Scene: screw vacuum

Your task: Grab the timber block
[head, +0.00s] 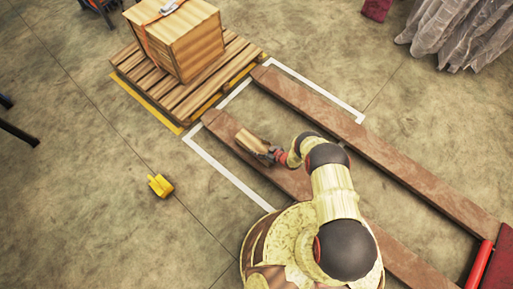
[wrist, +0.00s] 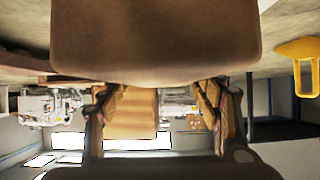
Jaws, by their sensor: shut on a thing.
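The timber block (head: 250,141) is a light-brown wooden piece at the end of my arm in the head view. It appears over the left brown beam; I cannot tell whether it touches it. My gripper (head: 270,153) is shut on the block's near end.
A wooden crate (head: 180,42) stands on a pallet (head: 130,72) at the upper left. A second brown beam (head: 330,118) runs parallel on the right. A yellow object (head: 160,185) lies on the floor at left. Wrapped grey items (head: 455,35) stand at upper right. Open floor lies left.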

